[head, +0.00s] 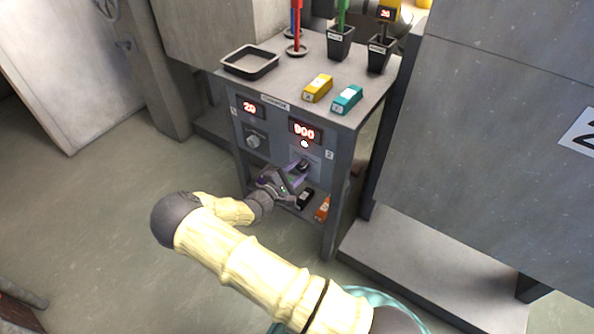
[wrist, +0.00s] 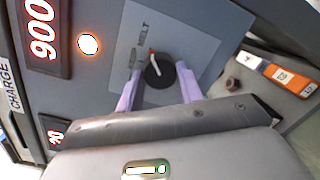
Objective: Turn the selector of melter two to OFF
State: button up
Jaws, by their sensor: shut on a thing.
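Melter two's selector is a round black knob (wrist: 158,72) with a white pointer line and a red mark by its tip; it sits on a grey plate (wrist: 205,40). Melter two's display (head: 305,131) reads 900 in red. The lamp (head: 304,144) below it is lit.
A tray (head: 250,61), a yellow block (head: 318,88) and a teal block (head: 347,99) lie on top.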

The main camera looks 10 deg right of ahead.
jog(key=shift+n+p, duration=0.4)
jog(key=shift+n, duration=0.1)
jog(key=n+p, duration=0.2)
jog(key=n, duration=0.1)
jog(key=shift+n+t, duration=0.3)
jog(key=shift+t, duration=0.1)
jog(key=n+p, duration=0.2)
jog(key=n, duration=0.2)
jog(key=shift+s+f+n+p, duration=0.1)
jog(key=shift+n+p, duration=0.2)
jog(key=shift+p, duration=0.05)
jog(key=n+t+p, duration=0.1)
jog(key=n, duration=0.4)
jog(key=shift+p, duration=0.3)
jog(key=shift+s+d+f+n+t+p, duration=0.1)
jog(key=shift+n+t+p, duration=0.2)
jog(key=shift+n, duration=1)
jog(key=shift+f+n+t+p, duration=0.1)
jog(key=shift+n+t+p, duration=0.15)
jog(key=shift+n, duration=1.05)
jog(key=o, duration=1)
jog(key=shift+r, duration=0.1)
